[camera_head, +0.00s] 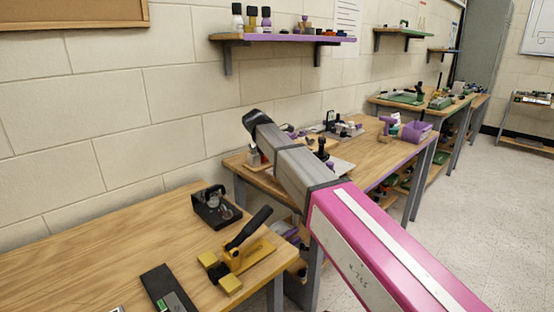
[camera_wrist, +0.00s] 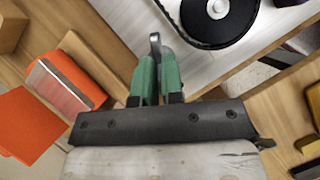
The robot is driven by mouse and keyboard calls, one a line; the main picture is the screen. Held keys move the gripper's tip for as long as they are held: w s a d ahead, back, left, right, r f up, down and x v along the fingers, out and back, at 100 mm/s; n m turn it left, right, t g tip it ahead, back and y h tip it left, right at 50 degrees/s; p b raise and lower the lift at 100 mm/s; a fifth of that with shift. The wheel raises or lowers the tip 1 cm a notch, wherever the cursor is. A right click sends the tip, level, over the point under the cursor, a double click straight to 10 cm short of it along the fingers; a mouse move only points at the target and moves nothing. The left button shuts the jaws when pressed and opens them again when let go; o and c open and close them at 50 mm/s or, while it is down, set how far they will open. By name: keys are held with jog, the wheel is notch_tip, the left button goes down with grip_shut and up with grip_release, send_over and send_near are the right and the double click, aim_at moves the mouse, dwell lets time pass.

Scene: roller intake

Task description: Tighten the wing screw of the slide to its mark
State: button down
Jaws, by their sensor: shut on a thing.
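My gripper (camera_wrist: 157,66) shows in the wrist view with its two green fingers close together. They are shut on a small grey metal piece (camera_wrist: 155,42), which looks like a wing of the wing screw. Its upper end stands out beyond the fingertips; the rest is hidden between and behind the fingers. I cannot make out the screw's mark, and I cannot tell which part is the slide. A pale grey plate (camera_wrist: 180,64) lies beyond the fingers. In the head view my gripper is hidden behind my arm.
In the wrist view, a black round disc (camera_wrist: 218,22) sits on the plate, close to the right of the fingers. In the head view, a yellow device with a black lever (camera_head: 240,250) stands on the near table.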

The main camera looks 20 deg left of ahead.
jog(key=shift+w+a+m+g+h, duration=0.1)
jog(key=shift+w+m+g+h, duration=0.15)
jog(key=shift+m+g, duration=0.45)
jog(key=shift+s+m, duration=0.15)
jog(key=shift+m, duration=0.45)
jog(key=shift+w+m+g+h, duration=0.25)
jog(key=shift+m+g, duration=0.15)
jog(key=shift+m, duration=0.6)
jog(key=shift+s+m, duration=0.1)
jog(key=shift+m, duration=0.3)
jog(key=c, duration=1.2)
grip_release()
jog(key=shift+o, duration=0.2)
